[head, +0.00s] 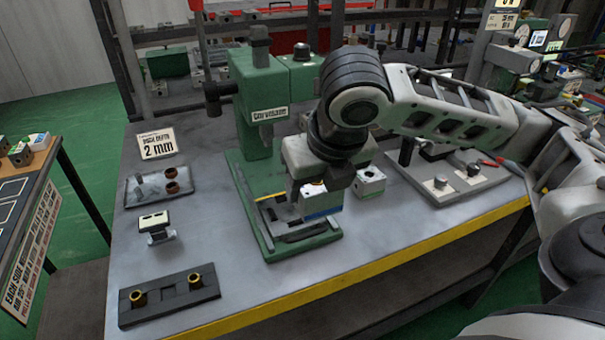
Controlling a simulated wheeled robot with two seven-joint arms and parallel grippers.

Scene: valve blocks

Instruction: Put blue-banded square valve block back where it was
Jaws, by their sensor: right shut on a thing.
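My right gripper (322,188) reaches in from the right and is shut on the blue-banded square valve block (321,207). Only the block's lower part shows, pale metal with a blue strip along its bottom edge; the gripper hides the rest. The block is over the front part of the green press's base (290,248). I cannot tell whether it touches the plate below it. Another pale block with a hole (370,182) sits just right of the gripper. My left gripper is not in view.
The green press (262,95) stands behind the gripper. At left are a "2 mm" sign (158,144), a grey plate with brown rings (190,186), a small stand (157,228) and a dark plate with brass bushings (140,306). A grey fixture (445,190) is at right.

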